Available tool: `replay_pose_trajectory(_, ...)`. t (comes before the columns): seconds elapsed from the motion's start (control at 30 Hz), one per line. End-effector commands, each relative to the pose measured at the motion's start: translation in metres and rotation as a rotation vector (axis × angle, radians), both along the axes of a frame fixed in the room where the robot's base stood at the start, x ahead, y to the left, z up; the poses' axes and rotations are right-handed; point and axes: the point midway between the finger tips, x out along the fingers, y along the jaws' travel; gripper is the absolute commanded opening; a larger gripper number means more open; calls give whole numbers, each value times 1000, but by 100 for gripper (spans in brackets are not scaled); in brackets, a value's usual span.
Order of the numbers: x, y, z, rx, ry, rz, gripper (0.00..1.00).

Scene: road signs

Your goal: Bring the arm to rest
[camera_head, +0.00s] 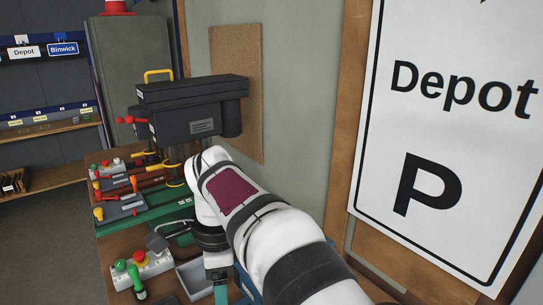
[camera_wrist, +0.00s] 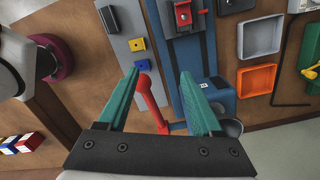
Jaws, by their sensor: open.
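My gripper (camera_wrist: 159,74) is open in the wrist view, its two teal fingers spread apart. No held object shows between them. A red handle (camera_wrist: 147,92) appears between the fingers, beyond or below them; I cannot tell how far. A blue machine (camera_wrist: 222,92) lies beyond the right finger. In the head view my white arm reaches from the bottom edge toward the bench, and its end is mostly hidden.
The bench holds a black drill-like machine (camera_head: 192,103), a grey box with red and green buttons (camera_head: 150,268) and a green screwdriver (camera_head: 137,283). The wrist view shows an orange tray (camera_wrist: 257,80) and a grey tray (camera_wrist: 261,35). A Depot sign (camera_head: 455,135) stands at right.

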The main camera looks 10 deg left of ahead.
Motion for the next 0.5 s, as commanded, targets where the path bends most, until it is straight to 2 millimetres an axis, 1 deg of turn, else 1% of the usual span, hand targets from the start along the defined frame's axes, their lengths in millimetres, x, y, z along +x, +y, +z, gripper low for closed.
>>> replay_pose_trajectory(0.03,-16,-53,8,22,-3,78,67)
replay_pose_trajectory(0.07,-31,-82,8,35,-5,144,67)
replay_pose_trajectory(0.1,-53,-116,4,54,-10,229,67)
replay_pose_trajectory(0.17,-91,-155,-7,81,-26,346,67)
replay_pose_trajectory(0.2,-116,-174,-17,95,-38,414,67)
replay_pose_trajectory(0.23,-132,-184,-25,104,-48,460,67)
replay_pose_trajectory(0.3,-165,-200,-44,120,-67,546,67)
replay_pose_trajectory(0.33,-175,-203,-51,124,-74,575,67)
replay_pose_trajectory(0.4,-192,-208,-62,131,-85,622,67)
replay_pose_trajectory(0.5,-200,-210,-69,134,-90,651,67)
